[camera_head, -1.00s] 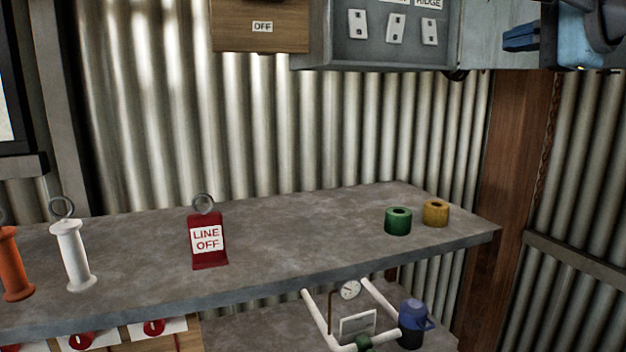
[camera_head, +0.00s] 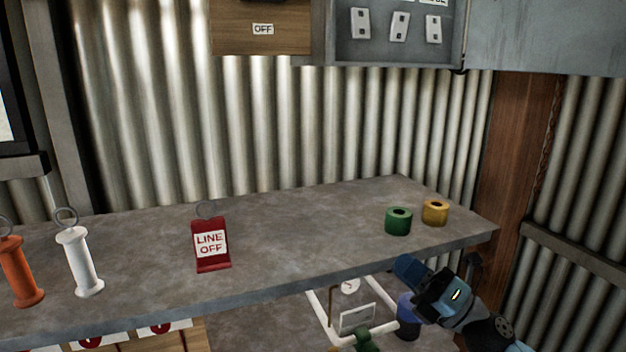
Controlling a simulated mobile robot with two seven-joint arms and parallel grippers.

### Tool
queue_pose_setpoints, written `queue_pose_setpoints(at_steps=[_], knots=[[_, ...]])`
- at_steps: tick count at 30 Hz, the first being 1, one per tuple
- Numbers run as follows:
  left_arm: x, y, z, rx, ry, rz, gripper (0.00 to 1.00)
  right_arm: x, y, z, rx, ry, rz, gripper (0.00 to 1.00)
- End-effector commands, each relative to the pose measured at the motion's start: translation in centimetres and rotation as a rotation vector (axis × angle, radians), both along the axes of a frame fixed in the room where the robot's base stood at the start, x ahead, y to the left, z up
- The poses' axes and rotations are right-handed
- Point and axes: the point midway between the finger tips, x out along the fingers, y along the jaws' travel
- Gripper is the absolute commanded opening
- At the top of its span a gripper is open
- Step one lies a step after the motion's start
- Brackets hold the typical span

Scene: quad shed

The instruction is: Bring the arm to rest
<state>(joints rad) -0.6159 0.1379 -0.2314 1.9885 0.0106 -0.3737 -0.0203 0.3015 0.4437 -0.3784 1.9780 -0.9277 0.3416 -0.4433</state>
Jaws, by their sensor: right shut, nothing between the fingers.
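My right gripper (camera_head: 408,268) is shut and empty. It is low on the right, at the front edge of the grey shelf, and my arm comes in from the bottom right. From this view it overlaps the area above the blue-lidded flask; I cannot tell how far apart they are. My left gripper is not in view.
The grey shelf (camera_head: 300,240) holds an orange handle (camera_head: 20,272), a white handle (camera_head: 78,262), a red LINE OFF sign (camera_head: 211,245), a green roll (camera_head: 398,222) and a yellow roll (camera_head: 435,212). White piping (camera_head: 320,315) and the flask (camera_head: 407,318) are below. A switch box (camera_head: 398,30) hangs above.

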Motion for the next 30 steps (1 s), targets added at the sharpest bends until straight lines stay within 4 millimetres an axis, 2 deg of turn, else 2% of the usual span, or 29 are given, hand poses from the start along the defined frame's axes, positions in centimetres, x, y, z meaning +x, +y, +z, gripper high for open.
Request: queue_pose_setpoints(at_steps=[1, 5, 8, 11, 12, 15, 18, 21, 24, 27, 30], knots=[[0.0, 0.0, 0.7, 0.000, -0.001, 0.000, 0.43, -0.5, -0.4, -2.5, 0.108, 0.139, -0.006, 0.00], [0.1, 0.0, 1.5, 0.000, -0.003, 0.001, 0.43, -1.9, -1.8, -9.2, 0.386, 0.482, -0.042, 0.00], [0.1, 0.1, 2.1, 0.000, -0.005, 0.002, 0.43, -3.9, -2.9, -15.0, 0.598, 0.748, -0.088, 0.00], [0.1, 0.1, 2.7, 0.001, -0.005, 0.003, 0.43, -7.1, -3.8, -21.1, 0.807, 1.012, -0.153, 0.00], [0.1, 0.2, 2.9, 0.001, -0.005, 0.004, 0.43, -8.7, -4.1, -23.6, 0.891, 1.116, -0.184, 0.00], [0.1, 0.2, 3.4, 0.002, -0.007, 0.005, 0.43, -13.4, -4.4, -29.3, 1.094, 1.360, -0.269, 0.00], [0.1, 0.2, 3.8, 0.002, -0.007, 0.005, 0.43, -18.1, -4.5, -33.5, 1.260, 1.552, -0.349, 0.00], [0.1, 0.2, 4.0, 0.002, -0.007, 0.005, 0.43, -21.8, -4.3, -36.3, 1.381, 1.685, -0.413, 0.00], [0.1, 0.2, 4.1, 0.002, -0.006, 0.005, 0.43, -24.1, -4.2, -37.7, 1.455, 1.763, -0.454, 0.00], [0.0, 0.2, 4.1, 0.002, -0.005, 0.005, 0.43, -25.1, -4.1, -38.3, 1.485, 1.793, -0.470, 0.00], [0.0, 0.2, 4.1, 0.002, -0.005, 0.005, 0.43, -25.2, -4.1, -38.5, 1.490, 1.799, -0.473, 0.00]])
